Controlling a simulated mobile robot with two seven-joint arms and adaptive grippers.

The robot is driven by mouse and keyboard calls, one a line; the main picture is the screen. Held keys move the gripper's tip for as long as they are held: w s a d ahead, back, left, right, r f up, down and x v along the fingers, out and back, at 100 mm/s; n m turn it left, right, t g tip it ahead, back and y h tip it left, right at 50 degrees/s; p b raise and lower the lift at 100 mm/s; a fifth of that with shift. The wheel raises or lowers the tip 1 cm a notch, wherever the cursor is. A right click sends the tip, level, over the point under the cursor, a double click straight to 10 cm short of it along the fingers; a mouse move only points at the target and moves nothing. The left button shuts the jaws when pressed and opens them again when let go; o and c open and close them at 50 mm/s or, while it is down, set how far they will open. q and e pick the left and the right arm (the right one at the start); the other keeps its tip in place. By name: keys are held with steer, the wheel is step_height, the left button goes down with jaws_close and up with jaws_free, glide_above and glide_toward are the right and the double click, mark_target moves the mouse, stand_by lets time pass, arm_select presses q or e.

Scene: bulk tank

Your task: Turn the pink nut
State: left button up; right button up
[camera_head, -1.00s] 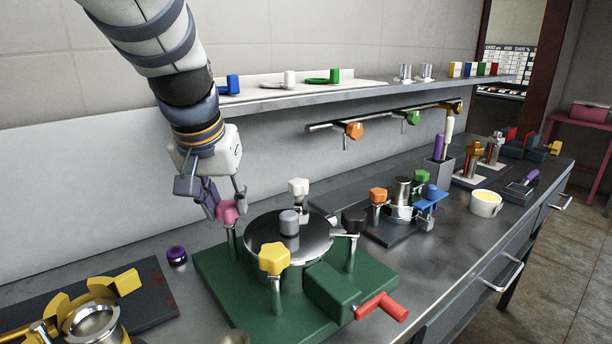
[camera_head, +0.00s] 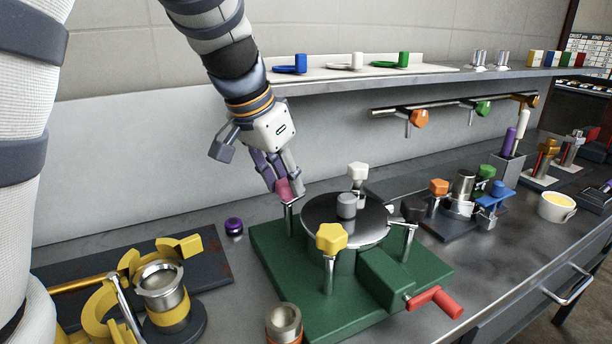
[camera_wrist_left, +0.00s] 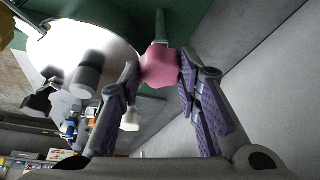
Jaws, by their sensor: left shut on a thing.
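The pink nut (camera_head: 284,190) sits on top of a metal post at the back left of the green base (camera_head: 270,268). My left gripper (camera_head: 281,186) reaches down to it from above and is shut on it. In the left wrist view the pink nut (camera_wrist_left: 160,65) lies between the two purple-padded fingers, at their tips. The metal tank lid (camera_head: 318,212) is beside it, with a grey knob (camera_head: 346,205) on top. My right gripper is not in view.
Around the lid stand posts with a yellow nut (camera_head: 331,237), a white nut (camera_head: 357,171) and a black nut (camera_head: 413,208). A red handle (camera_head: 436,301) sticks out at the front right. A purple ring (camera_head: 233,227) lies left of the base. A shelf (camera_head: 340,79) runs behind.

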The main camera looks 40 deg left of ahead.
arm_select(q)
steer(key=o, duration=1.1)
steer(key=shift+o, duration=0.2)
steer(key=v, duration=0.7)
steer(key=shift+s+r, duration=0.2)
steer(key=shift+r, duration=0.15)
